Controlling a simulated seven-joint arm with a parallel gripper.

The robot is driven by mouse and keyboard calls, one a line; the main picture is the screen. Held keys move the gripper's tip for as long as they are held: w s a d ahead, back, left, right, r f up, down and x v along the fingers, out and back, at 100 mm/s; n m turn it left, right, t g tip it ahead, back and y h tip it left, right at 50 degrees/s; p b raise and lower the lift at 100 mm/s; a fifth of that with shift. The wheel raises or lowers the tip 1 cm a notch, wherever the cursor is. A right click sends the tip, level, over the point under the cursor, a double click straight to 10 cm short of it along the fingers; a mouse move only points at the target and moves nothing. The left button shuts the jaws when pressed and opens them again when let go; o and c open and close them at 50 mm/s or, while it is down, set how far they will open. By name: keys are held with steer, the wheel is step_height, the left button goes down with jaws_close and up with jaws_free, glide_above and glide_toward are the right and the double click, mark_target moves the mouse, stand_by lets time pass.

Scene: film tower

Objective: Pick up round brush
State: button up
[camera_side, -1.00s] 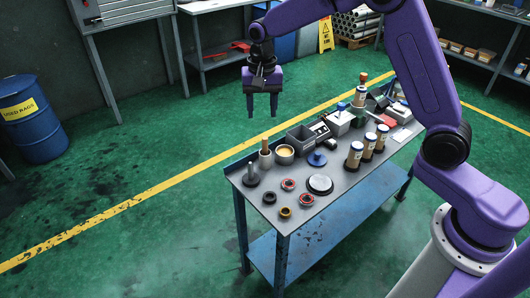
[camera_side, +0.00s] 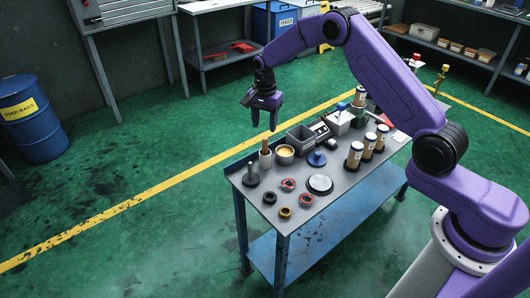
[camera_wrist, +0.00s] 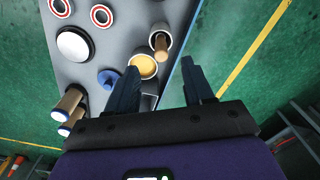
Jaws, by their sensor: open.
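A thin wooden handle (camera_side: 265,143) stands up out of a pale cup (camera_side: 265,160) near the bench's back left corner; it seems to be the round brush, but its bristles are hidden. The handle (camera_wrist: 160,42) and the cup also show in the wrist view, just beyond my fingertips. My gripper (camera_side: 263,127) is open and empty, hanging above and slightly behind the cup in the side view. In the wrist view my gripper (camera_wrist: 160,66) has its two fingers apart, with the cup and the ochre bowl (camera_wrist: 143,66) near the left finger.
A dark post on a round base (camera_side: 251,177) stands left of the cup. The ochre bowl and a grey bin (camera_side: 301,138) are to its right. A blue knobbed piece (camera_side: 317,159), a pale disc (camera_side: 320,184) and labelled bottles (camera_side: 355,154) stand farther right. Behind the bench is open floor.

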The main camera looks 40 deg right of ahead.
mark_target(265, 145)
step_height(265, 145, down, 5)
steer(key=shift+f, duration=0.1)
steer(key=shift+w+d+f, duration=0.1)
steer(key=shift+d+f, duration=0.05)
steer(key=shift+f, duration=1.15)
steer(key=shift+w+d+f, duration=0.1)
steer(key=shift+f, duration=1.2)
steer(key=shift+c, duration=0.4)
jaws_close()
